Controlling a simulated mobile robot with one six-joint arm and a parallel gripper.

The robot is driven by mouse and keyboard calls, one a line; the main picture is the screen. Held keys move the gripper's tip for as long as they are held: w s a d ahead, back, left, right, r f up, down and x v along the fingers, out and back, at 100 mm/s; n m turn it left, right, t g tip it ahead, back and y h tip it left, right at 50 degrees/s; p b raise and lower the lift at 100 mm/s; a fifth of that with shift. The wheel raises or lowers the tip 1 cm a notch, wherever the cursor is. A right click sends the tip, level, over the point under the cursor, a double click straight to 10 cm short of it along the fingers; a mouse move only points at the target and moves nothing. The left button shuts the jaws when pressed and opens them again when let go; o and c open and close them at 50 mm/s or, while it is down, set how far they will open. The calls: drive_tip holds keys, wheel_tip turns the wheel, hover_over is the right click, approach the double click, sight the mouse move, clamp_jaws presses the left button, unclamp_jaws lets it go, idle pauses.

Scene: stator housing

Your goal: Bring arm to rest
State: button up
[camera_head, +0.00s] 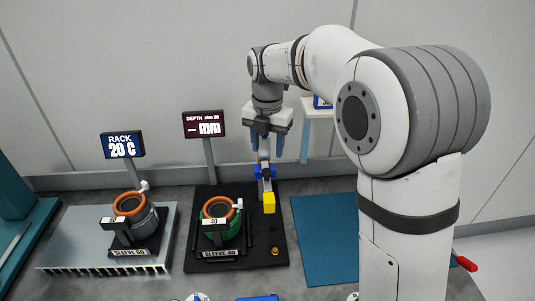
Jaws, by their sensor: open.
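My arm reaches in from the right with its wrist pointing down. My gripper (266,150) hangs above the back edge of the black board (199,262), its blue fingers apart. A grey and blue upright part with a yellow block (269,203) stands on the board below and between the fingers. I cannot tell whether the fingers touch it, but they appear apart from it.
A green housing with an orange ring (219,208), labelled SLEEVE 40, sits on the black board. A similar grey one (133,207), labelled SLEEVE 60, sits on a silver finned plate (75,240). Displays read RACK 20 C (123,145) and DEPTH (204,124). A blue mat (325,240) lies bare.

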idle(0.5)
drive_tip(key=s+d+r+m+t, duration=0.2)
drive_tip(key=s+d+r+m, duration=0.1)
drive_tip(key=s+d+m, duration=1.1)
drive_tip(key=s+d+f+m, duration=0.2)
drive_tip(key=s+m, duration=0.3)
drive_tip(key=m, duration=0.4)
drive_tip(key=s+d+f+m+t, duration=0.1)
drive_tip(key=s+d+m, duration=0.3)
drive_tip(key=m, duration=0.5)
drive_tip(key=shift+s+f+m, duration=0.3)
drive_tip(key=shift+s+f, duration=0.1)
drive_tip(key=shift+f, duration=0.3)
